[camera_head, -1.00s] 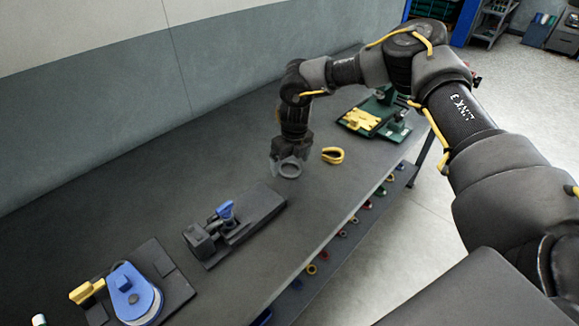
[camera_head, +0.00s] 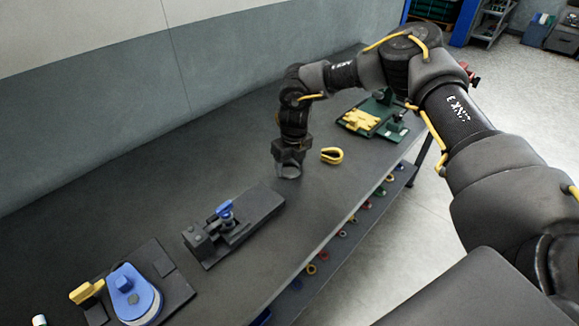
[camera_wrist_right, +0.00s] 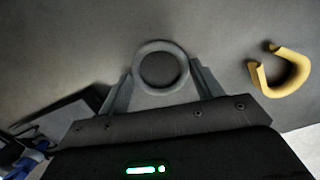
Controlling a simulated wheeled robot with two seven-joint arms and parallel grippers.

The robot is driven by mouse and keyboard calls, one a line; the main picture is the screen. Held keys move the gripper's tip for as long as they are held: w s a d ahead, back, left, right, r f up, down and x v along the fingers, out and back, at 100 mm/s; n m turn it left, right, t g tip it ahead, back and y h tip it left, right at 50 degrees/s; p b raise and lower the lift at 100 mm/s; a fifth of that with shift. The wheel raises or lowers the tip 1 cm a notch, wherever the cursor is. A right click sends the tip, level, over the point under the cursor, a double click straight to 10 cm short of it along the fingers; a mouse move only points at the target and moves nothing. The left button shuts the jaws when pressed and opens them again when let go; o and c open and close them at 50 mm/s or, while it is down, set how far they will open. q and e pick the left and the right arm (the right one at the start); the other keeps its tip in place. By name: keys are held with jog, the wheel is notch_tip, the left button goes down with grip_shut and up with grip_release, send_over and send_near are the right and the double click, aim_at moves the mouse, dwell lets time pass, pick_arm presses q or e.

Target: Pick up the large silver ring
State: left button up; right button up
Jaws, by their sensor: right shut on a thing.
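The large silver ring (camera_wrist_right: 138,76) shows in the right wrist view as a grey ring between the two fingers of my right gripper (camera_wrist_right: 163,84). The fingers touch it from both sides. In the head view my right gripper (camera_head: 288,171) points down at the table and hides most of the ring. The gripper is shut on the ring, at or very near the tabletop; I cannot tell whether the ring is clear of it. My left gripper is not in view.
A yellow U-shaped thimble (camera_head: 332,156) lies just right of my gripper. A black fixture with a blue handle (camera_head: 224,210) and a blue round device (camera_head: 133,295) stand nearer. A green device with yellow parts (camera_head: 363,119) stands farther back. A lower shelf (camera_head: 345,232) holds several small rings.

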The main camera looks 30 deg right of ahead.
jog(key=shift+r+b, duration=0.3)
jog(key=shift+r, duration=0.15)
jog(key=shift+a+r+b, duration=0.2)
jog(key=shift+r+b, duration=0.35)
jog(key=shift+r, duration=0.7)
pick_arm(q)
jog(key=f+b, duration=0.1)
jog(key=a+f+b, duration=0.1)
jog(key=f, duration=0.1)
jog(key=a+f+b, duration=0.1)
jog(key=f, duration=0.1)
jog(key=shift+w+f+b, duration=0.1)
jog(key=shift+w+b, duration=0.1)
jog(key=shift+b, duration=0.15)
pick_arm(e)
jog(key=s+a+r, duration=0.4)
jog(key=s, duration=0.1)
jog(key=s+a+r, duration=0.5)
jog(key=shift+a+r, duration=0.15)
jog(key=shift+r, duration=0.15)
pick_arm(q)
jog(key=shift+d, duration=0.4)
pick_arm(e)
jog(key=shift+r, duration=0.1)
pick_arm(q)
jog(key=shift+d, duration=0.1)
